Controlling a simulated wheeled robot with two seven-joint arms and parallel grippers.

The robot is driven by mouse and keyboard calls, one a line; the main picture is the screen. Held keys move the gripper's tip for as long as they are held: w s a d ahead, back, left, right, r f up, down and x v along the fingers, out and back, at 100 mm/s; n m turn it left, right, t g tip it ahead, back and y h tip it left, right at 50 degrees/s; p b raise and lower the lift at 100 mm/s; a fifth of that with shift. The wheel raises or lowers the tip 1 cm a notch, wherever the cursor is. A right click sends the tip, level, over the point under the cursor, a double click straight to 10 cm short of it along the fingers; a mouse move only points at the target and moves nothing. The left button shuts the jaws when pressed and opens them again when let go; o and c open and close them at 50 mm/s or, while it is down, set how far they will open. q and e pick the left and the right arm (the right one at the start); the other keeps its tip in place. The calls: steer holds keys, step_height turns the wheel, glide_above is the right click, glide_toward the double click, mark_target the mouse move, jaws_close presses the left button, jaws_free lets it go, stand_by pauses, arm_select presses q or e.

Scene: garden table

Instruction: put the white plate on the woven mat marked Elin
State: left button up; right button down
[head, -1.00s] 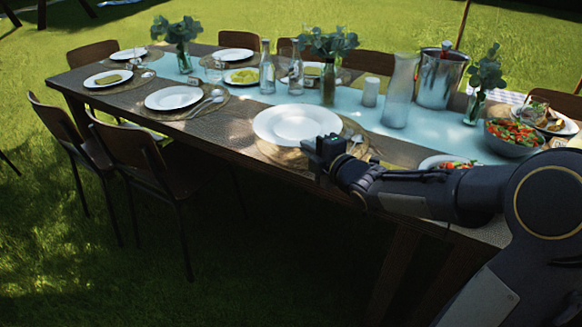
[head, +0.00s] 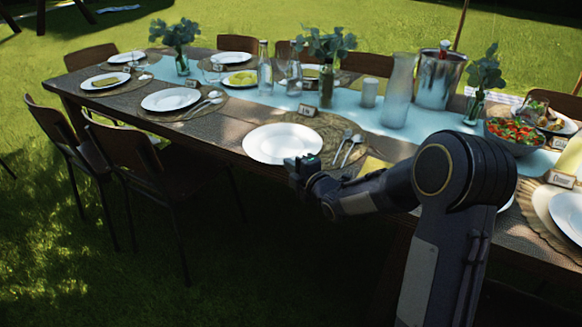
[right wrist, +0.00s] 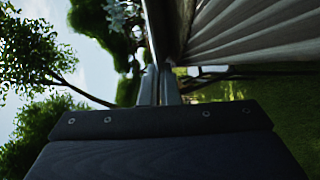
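The white plate (head: 283,143) is at the table's near edge, in front of and left of a bare round woven mat (head: 330,125), overlapping its left part in the picture. I cannot tell whether it touches the mat or hangs above. A small name card (head: 307,110) stands behind this mat; its writing is too small to read. My right gripper (head: 298,166) is at the plate's near rim. In the right wrist view, its fingers (right wrist: 158,88) look closed on a thin edge, apparently the plate's rim (right wrist: 152,30). My left gripper is not in view.
A fork (head: 342,145) and spoon (head: 353,147) lie right of the plate, by a yellow napkin (head: 374,166). A glass bottle (head: 265,70) and a plant vase (head: 326,84) stand behind. Another white plate (head: 568,215) lies on a mat at right. A chair (head: 130,155) stands at left.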

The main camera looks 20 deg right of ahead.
steer(key=shift+r, duration=0.1)
steer(key=c, duration=2)
jaws_free()
steer(key=o, duration=0.3)
steer(key=s+d+r+m+g+h, duration=0.1)
steer(key=s+d+m+g, duration=0.1)
steer(key=s+m, duration=0.65)
steer(key=s+d+r+m+g+h, duration=0.1)
steer(key=s+m+g+h, duration=0.15)
steer(key=s, duration=1.05)
steer(key=s+a+f+m+g+y, duration=0.1)
steer(key=s+a+m+g, duration=0.1)
steer(key=s, duration=0.4)
steer(key=s+a+f+m+g+y, duration=0.1)
steer(key=s+a+m+g+y, duration=0.1)
steer(key=s+a+m, duration=0.2)
steer(key=s+a+f+m+g+y, duration=0.1)
steer(key=s+a+m+g, duration=0.1)
steer(key=s+m, duration=0.2)
steer(key=shift+s+a+y, duration=0.15)
steer(key=shift+s+a, duration=0.05)
steer(key=shift+s, duration=0.75)
steer(key=shift+s+a+y, duration=0.1)
steer(key=shift+s+a, duration=0.1)
steer(key=shift+s, duration=0.7)
